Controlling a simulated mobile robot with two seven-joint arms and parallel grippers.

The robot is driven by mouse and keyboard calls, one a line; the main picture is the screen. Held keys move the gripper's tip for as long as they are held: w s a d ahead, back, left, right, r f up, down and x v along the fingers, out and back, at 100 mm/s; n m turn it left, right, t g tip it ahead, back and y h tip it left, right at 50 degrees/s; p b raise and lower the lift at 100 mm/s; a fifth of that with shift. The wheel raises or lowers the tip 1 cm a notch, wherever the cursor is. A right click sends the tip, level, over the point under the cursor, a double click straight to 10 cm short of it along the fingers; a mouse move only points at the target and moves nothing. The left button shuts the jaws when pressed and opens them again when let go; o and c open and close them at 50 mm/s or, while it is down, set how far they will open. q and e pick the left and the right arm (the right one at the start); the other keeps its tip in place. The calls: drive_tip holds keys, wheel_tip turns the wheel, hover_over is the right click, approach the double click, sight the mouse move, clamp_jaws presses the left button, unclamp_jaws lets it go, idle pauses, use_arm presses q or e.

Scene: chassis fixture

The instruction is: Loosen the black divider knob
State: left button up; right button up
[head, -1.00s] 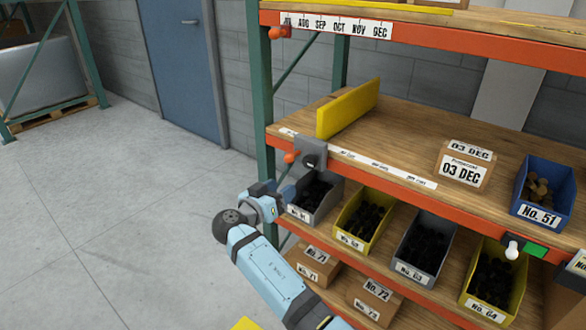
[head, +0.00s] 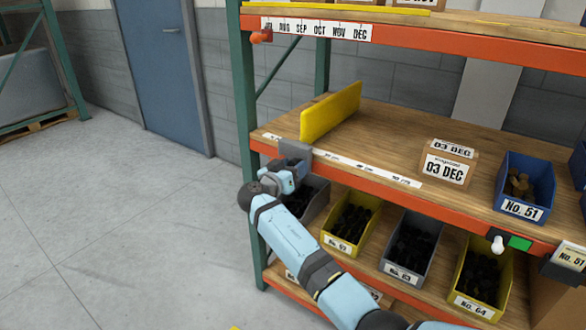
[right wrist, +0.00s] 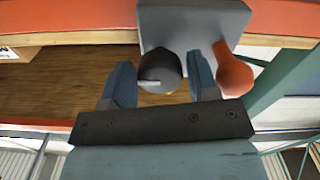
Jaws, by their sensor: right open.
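The black divider knob (right wrist: 160,72) shows in the right wrist view as a dark round knob with a pale line on it, on a grey bracket (right wrist: 190,22). My right gripper (right wrist: 160,64) is open, with one blue finger on each side of the knob; I cannot tell whether they touch it. In the head view my right gripper (head: 294,172) is at the grey bracket (head: 297,149) on the shelf's front edge and hides the knob. The yellow divider (head: 330,112) stands upright on the shelf behind the bracket. My left gripper is out of view.
An orange knob (right wrist: 236,70) sits close beside the right finger in the wrist view. Below are bins, including a yellow bin (head: 348,228) and a grey bin (head: 410,248). A cardboard box (head: 448,168) and a blue bin (head: 524,188) stand on the shelf. The floor at left is clear.

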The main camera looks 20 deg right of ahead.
drive_tip(key=shift+w+d, duration=0.1)
drive_tip(key=c, duration=0.6)
drive_tip(key=shift+c, duration=0.2)
